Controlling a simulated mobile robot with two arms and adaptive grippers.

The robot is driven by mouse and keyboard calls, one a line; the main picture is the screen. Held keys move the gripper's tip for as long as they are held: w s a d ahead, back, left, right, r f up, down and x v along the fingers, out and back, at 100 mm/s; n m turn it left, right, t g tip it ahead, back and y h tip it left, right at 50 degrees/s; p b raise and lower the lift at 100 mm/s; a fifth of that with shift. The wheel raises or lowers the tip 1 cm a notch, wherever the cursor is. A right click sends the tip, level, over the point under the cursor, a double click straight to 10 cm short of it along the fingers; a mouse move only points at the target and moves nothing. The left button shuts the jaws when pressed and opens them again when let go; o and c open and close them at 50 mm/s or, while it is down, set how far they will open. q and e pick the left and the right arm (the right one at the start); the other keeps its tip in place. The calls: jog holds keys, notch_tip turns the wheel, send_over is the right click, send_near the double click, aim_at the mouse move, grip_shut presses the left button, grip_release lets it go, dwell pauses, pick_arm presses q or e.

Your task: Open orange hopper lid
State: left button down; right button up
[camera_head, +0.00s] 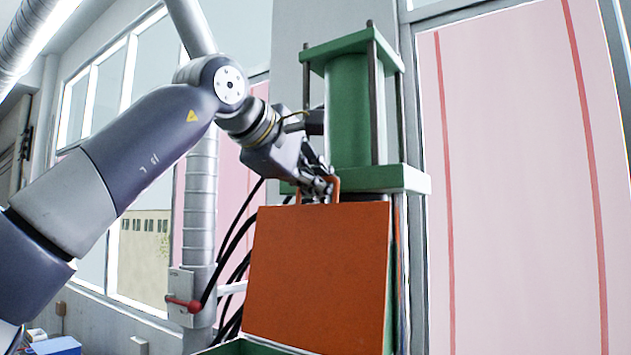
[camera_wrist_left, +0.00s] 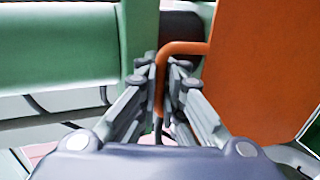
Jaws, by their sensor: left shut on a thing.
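The orange hopper lid (camera_head: 318,275) stands steeply raised in the head view, its flat face towards me. Its orange handle (camera_head: 334,184) is at the top edge. My left gripper (camera_head: 322,190) reaches in from the left and is shut on this handle. In the left wrist view the fingers (camera_wrist_left: 163,95) close around the handle bar (camera_wrist_left: 160,72), and the lid (camera_wrist_left: 265,70) is at the right. The green hopper rim (camera_head: 240,347) shows only partly at the bottom; the hopper's inside is hidden. My right gripper is not in view.
A green machine column (camera_head: 350,110) with dark rods stands right behind the lid. A grey pipe (camera_head: 200,210) with a red-handled box (camera_head: 186,295) and black cables are at the left. Pink panels (camera_head: 520,180) fill the right side.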

pick_arm(q)
jog(key=shift+a+r, duration=0.1)
jog(key=shift+r, duration=0.15)
jog(key=c, duration=1.8)
grip_release()
jog(key=shift+o, duration=0.4)
jog(key=shift+f, duration=0.1)
jog(key=v, duration=1.2)
jog(key=shift+a, duration=0.1)
